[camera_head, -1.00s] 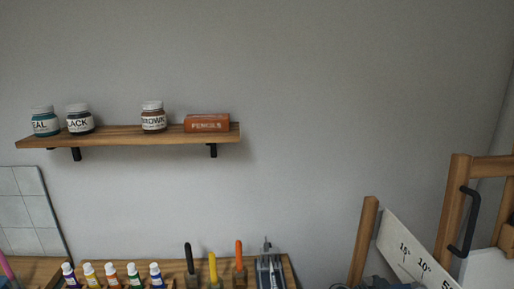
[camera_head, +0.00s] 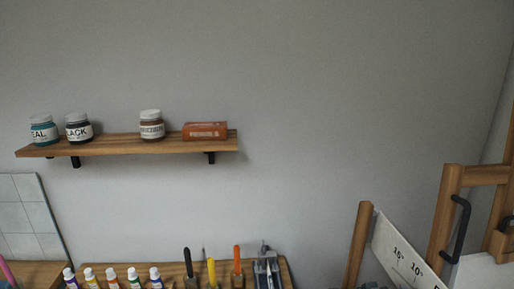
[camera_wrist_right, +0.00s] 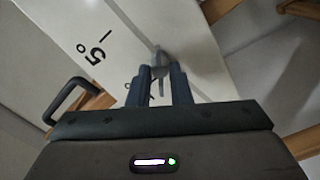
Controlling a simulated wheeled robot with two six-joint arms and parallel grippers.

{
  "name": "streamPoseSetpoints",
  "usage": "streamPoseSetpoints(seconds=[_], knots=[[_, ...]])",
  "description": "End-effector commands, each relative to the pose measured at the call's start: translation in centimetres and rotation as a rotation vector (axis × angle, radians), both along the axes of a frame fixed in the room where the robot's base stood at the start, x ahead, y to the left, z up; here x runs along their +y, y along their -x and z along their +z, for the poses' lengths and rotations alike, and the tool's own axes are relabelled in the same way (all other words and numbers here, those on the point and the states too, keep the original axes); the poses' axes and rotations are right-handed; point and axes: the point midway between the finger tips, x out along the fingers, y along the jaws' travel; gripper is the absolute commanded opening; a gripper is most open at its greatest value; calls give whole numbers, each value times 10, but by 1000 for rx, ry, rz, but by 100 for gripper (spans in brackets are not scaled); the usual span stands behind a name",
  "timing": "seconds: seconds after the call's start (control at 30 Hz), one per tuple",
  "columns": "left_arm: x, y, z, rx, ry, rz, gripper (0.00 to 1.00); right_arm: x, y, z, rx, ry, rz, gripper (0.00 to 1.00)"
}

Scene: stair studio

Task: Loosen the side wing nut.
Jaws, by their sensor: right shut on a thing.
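In the right wrist view, the wing nut (camera_wrist_right: 157,58) is a small grey metal piece in front of a pale scale plate (camera_wrist_right: 95,22) marked with a degree figure. My right gripper (camera_wrist_right: 160,74) is shut on it, with one dark finger on each side. The fingers hide part of the nut. The nut is not visible there. My left gripper is in neither view.
A wooden easel frame (camera_head: 446,215) with a black handle (camera_head: 460,230) stands at the right. Paint tubes and tools stand on a wooden surface (camera_head: 170,268) at the bottom. The wall between is bare.

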Motion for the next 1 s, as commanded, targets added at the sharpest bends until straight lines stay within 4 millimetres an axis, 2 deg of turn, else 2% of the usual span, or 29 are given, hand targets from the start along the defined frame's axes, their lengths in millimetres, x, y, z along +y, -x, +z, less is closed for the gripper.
streamPoseSetpoints(seconds=[0.07,0.1,0.13,0.17,0.47,1.0], knots=[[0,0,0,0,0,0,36,0,0,0,89,7,1,4],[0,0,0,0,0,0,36,0,0,0,99,8,1,22],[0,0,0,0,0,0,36,0,0,0,96,8,1,28],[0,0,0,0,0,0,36,0,0,0,95,8,1,29],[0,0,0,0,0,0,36,3,0,0,93,6,0,29],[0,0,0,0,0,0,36,54,4,0,91,5,1,29]])
